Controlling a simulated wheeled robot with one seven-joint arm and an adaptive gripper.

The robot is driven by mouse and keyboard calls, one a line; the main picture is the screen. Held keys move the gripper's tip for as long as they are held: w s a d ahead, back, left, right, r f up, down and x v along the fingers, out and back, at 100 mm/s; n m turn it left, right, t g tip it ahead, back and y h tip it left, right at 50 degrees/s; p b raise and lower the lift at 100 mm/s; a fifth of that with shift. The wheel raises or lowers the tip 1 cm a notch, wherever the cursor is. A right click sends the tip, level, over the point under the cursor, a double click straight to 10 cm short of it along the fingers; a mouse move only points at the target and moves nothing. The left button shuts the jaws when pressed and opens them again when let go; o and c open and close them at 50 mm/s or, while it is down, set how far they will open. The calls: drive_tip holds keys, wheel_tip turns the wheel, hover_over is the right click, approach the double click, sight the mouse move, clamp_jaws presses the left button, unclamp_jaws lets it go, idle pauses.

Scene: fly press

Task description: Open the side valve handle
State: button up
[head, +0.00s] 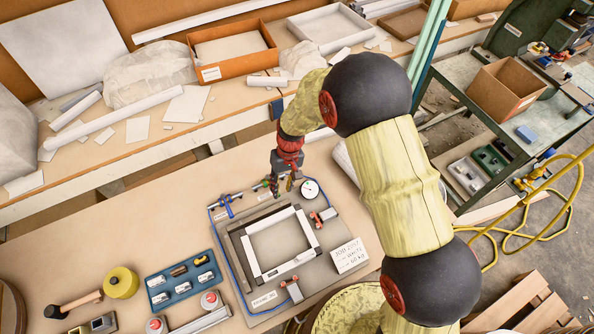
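My gripper (285,188) points down at the back edge of the fixture board (325,232), left of the round white gauge (310,190). Its fingers are small and dark here, so I cannot tell whether they are open or shut. A small green-handled fitting (262,185) sits just left of the fingers; I cannot tell whether they touch it. A blue valve-like fitting (227,203) sits at the board's back left corner, apart from my gripper, with blue tubing running from it. The frame does not show clearly which is the side valve handle.
A pale square frame (250,256) lies on the board, with red-handled clamps (321,217) around it. A blue tray (181,282), a yellow roll (120,283) and a mallet (75,304) lie to the left.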

drive_tip(key=shift+n+t, duration=0.3)
drive_tip(key=shift+t, duration=0.1)
drive_tip(key=f, duration=0.2)
drive_tip(key=w+a+f, duration=0.1)
drive_tip(key=f, duration=0.1)
drive_tip(key=a+f, duration=0.1)
drive_tip(key=f, duration=0.1)
drive_tip(key=shift+w+f+b, duration=0.3)
drive_tip(key=shift+w+b, duration=0.05)
drive_tip(key=shift+w, duration=0.05)
drive_tip(key=shift+c, duration=0.3)
clamp_jaws()
